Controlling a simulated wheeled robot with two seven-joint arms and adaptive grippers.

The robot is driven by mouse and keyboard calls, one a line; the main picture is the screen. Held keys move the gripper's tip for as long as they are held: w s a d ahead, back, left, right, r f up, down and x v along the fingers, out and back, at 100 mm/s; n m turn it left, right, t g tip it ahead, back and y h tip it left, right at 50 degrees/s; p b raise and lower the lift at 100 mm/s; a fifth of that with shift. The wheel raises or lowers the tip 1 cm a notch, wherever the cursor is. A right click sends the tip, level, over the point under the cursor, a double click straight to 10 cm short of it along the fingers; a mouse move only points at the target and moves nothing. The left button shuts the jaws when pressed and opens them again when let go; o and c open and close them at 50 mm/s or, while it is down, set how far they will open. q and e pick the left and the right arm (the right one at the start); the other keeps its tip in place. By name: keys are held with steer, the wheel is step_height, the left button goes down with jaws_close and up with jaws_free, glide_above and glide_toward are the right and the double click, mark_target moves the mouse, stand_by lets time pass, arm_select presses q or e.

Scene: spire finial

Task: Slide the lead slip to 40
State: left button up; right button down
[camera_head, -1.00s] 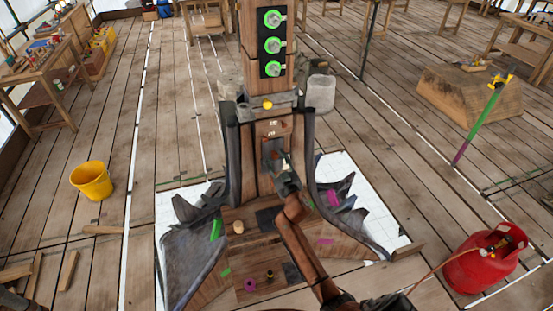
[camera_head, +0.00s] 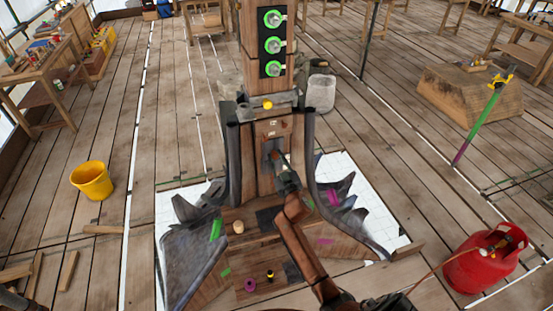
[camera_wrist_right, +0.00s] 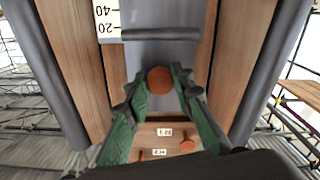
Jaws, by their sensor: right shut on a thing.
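The lead slip (camera_wrist_right: 160,50) is a grey plate in a wooden channel, in the right wrist view, with a round copper-coloured knob (camera_wrist_right: 160,80). A white scale (camera_wrist_right: 107,18) beside it, upside down in this view, reads 20 and 40. My right gripper (camera_wrist_right: 158,84) has its green fingers on both sides of the knob and is shut on it. In the head view, my right gripper (camera_head: 282,161) is at the middle of the wooden spire and covers part of the channel. The fingertips' contact is partly hidden.
Labelled small plates (camera_wrist_right: 165,132) and another copper knob (camera_wrist_right: 187,146) sit below the slip. Curved grey lead sheets (camera_head: 243,160) flank the channel. A yellow bucket (camera_head: 91,181) stands left, a red gas cylinder (camera_head: 480,266) right.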

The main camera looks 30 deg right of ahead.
steer(key=shift+f, duration=0.15)
step_height(320, 180, down, 2)
steer(key=shift+f+b, duration=0.15)
steer(key=shift+b, duration=0.6)
steer(key=c, duration=1.7)
jaws_free()
steer(key=shift+o, duration=0.2)
steer(key=shift+s, duration=0.15)
steer(key=v, duration=1.1)
steer(key=shift+s, duration=0.4)
